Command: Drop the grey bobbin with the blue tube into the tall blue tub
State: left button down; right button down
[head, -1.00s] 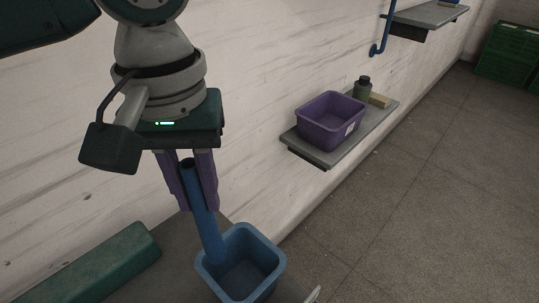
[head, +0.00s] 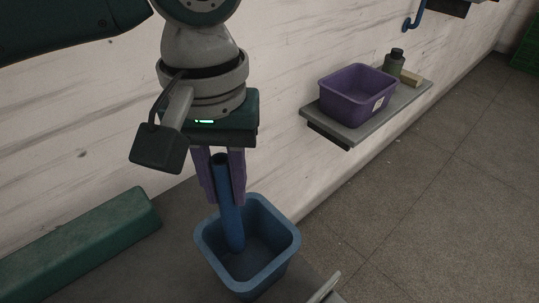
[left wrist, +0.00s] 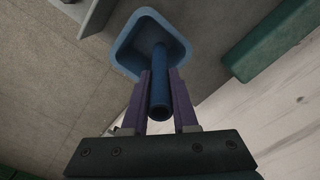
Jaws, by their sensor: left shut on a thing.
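My left gripper (head: 222,175) is shut on a plain blue tube (head: 229,218), with one purple finger on each side near its upper end. The tube hangs nearly upright. No grey winding shows on it. The blue tub (head: 288,247) stands open below, and the tube's lower end shows against its inside. I cannot tell how deep it reaches. In the left wrist view the tube (left wrist: 160,88) runs from between the fingers (left wrist: 160,80) to over the tub (left wrist: 124,50). My right gripper is not in view.
A long green block (head: 80,243) lies left of the tub on the grey surface. A wall shelf (head: 362,130) at the right holds a purple bin (head: 350,97), a dark green bottle (head: 394,63) and a tan block (head: 411,77). Open floor (head: 440,200) lies at the right.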

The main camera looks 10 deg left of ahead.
pick_arm(q)
jog(key=c, duration=0.6)
grip_release()
notch_tip(320, 180, up, 10)
jog(key=shift+p, duration=0.35)
